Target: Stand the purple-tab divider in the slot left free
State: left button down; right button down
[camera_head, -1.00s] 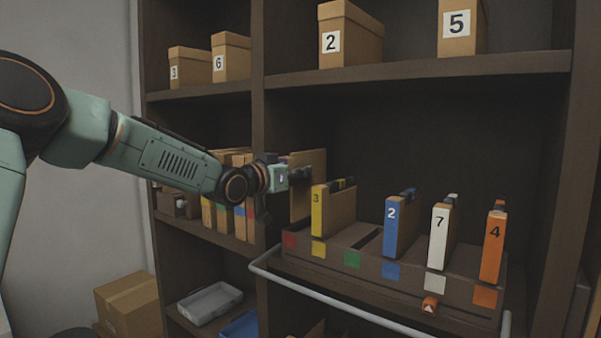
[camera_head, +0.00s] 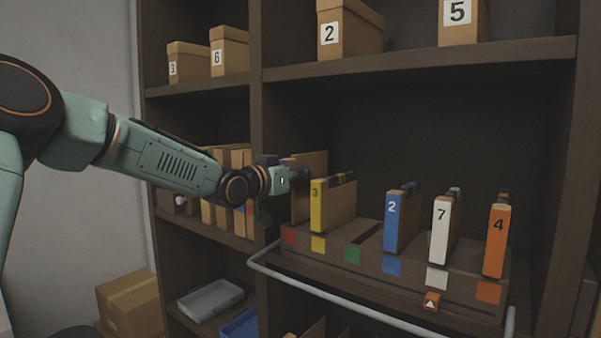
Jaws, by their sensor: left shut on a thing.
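My left gripper (camera_head: 296,177) is shut on a plain brown divider (camera_head: 312,187), held upright at the left end of the dark rack (camera_head: 325,263). A small purplish patch shows at its top near the gripper; I cannot read a label. The divider is behind the red mark (camera_head: 289,235), left of the yellow divider 3 (camera_head: 317,206). Whether its lower edge is inside a slot is hidden. The blue 2 (camera_head: 391,222), white 7 (camera_head: 440,230) and orange 4 (camera_head: 496,241) dividers stand in the rack. The place behind the green mark (camera_head: 352,254) is empty. My right gripper is not in view.
A pale rail (camera_head: 380,319) runs along the rack's front. A dark shelf board (camera_head: 420,62) with numbered boxes is above. A dark upright (camera_head: 257,110) and brown files (camera_head: 222,212) are close to my left arm. A grey tray (camera_head: 210,300) lies below.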

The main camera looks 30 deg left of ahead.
pick_arm(q)
notch_tip(320, 180, down, 2)
jog(key=shift+s+f+b, duration=0.1)
jog(key=shift+s+b, duration=0.05)
jog(key=shift+b, duration=0.5)
jog(key=shift+f, duration=0.2)
jog(key=shift+s, duration=0.2)
